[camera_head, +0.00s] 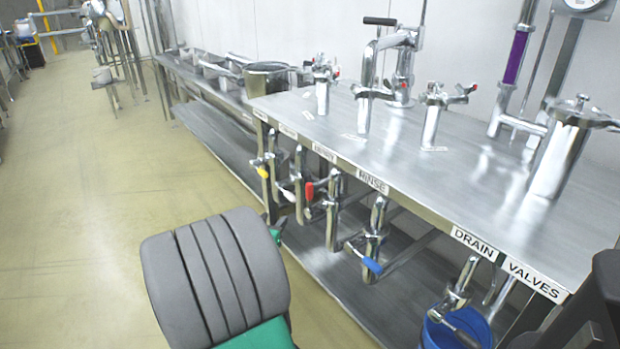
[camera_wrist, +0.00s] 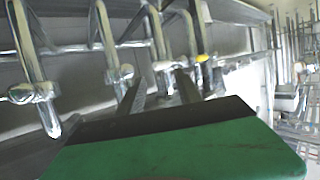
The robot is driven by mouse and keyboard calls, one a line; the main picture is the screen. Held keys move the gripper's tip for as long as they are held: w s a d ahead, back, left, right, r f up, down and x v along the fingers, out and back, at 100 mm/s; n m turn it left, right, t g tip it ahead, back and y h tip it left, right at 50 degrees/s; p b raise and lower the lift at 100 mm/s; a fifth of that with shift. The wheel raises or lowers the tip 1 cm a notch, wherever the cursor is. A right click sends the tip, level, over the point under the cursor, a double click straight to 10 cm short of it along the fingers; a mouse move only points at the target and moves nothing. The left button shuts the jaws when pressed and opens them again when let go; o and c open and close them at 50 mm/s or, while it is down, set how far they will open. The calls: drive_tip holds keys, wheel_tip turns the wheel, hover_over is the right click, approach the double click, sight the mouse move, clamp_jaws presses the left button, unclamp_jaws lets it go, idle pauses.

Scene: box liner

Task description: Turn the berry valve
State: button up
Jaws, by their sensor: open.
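Several metal valves with coloured handles hang along the table's front edge in the head view: yellow (camera_head: 262,171), white (camera_head: 287,193), red (camera_head: 309,190) and blue (camera_head: 371,266). The red handle hangs below a small label (camera_head: 323,152) left of the RINSE label; its word is too blurred to read surely, so I cannot tell which valve is berry. My gripper (camera_wrist: 160,80) is open and empty in the wrist view, its fingers pointing at the valve pipes. The yellow handle (camera_wrist: 201,58) shows just right of the fingers. My arm hides most of the gripper in the head view.
The steel table (camera_head: 400,185) carries several upright pipes and taps. A lower shelf (camera_head: 335,275) runs beneath the valves. A blue bucket (camera_head: 440,335) stands under the drain valves at the lower right. The floor (camera_head: 90,220) to the left is clear.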

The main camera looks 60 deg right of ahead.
sight(309, 191)
drive_tip(key=s+d+r+h, duration=0.1)
drive_tip(key=s+d, duration=0.1)
drive_tip(key=s+d+r+h, duration=0.2)
drive_tip(key=s+d+r+m+g+h, duration=0.1)
drive_tip(key=s+d, duration=0.1)
drive_tip(key=d, duration=0.1)
drive_tip(key=shift+r, duration=0.4)
drive_tip(key=w+d, duration=0.1)
drive_tip(key=d, duration=0.6)
drive_tip(key=shift+d, duration=0.25)
drive_tip(key=shift+r, duration=0.1)
clamp_jaws()
